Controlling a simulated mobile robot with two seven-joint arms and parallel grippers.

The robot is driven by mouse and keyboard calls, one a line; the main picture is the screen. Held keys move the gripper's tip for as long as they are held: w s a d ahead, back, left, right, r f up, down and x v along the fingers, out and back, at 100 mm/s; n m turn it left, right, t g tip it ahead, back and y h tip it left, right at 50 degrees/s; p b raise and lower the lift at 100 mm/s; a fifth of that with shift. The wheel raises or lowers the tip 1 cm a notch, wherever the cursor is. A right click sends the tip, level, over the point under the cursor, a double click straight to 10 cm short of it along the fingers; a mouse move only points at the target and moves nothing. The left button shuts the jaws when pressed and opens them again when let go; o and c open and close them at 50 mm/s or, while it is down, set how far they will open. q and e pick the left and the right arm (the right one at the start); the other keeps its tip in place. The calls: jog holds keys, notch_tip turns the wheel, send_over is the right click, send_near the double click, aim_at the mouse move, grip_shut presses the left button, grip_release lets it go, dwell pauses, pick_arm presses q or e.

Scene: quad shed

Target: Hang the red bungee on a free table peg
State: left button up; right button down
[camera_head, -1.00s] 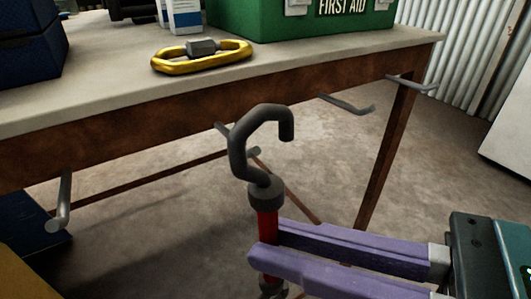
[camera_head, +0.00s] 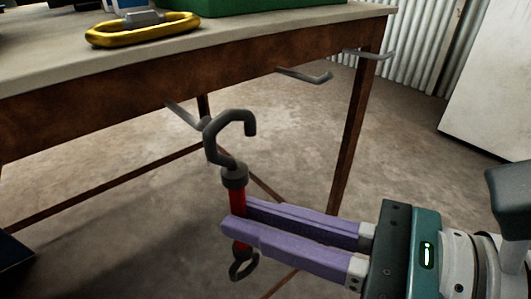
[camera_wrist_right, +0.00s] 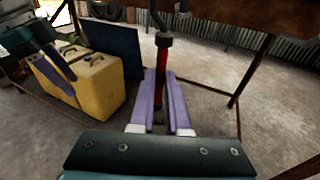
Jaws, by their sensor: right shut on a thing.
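My right gripper (camera_head: 232,232) is shut on the red bungee (camera_head: 238,205), which stands upright between its purple fingers. The bungee's dark upper hook (camera_head: 232,118) opens downward on its right, and a lower hook (camera_head: 243,267) hangs below the fingers. The upper hook overlaps the tip of a grey table peg (camera_head: 182,113); I cannot tell whether they touch. Another peg (camera_head: 305,75) and a corner peg (camera_head: 370,54) stick out bare from the table edge. The right wrist view shows the bungee (camera_wrist_right: 162,65) between the fingers. My left gripper (camera_wrist_right: 55,70) shows there at upper left; its jaw opening is unclear.
The wooden table (camera_head: 120,88) carries a yellow carabiner (camera_head: 145,28) and a green first-aid box (camera_head: 250,5). Its leg (camera_head: 352,135) stands behind the gripper. Yellow containers (camera_wrist_right: 85,80) and a blue panel (camera_wrist_right: 118,50) stand left in the wrist view.

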jog(key=shift+w+a+f, duration=0.1)
jog(key=shift+w+a, duration=0.55)
jog(key=shift+w, duration=0.35)
jog(key=shift+w+a+f+b, duration=0.15)
jog(key=shift+w+a+b, duration=0.2)
jog(key=shift+w, duration=0.1)
jog(key=shift+w+a+f+b, duration=0.4)
jog(key=shift+w+a+f, duration=0.05)
jog(key=shift+w+f, duration=0.15)
jog(key=c, duration=0.8)
grip_release()
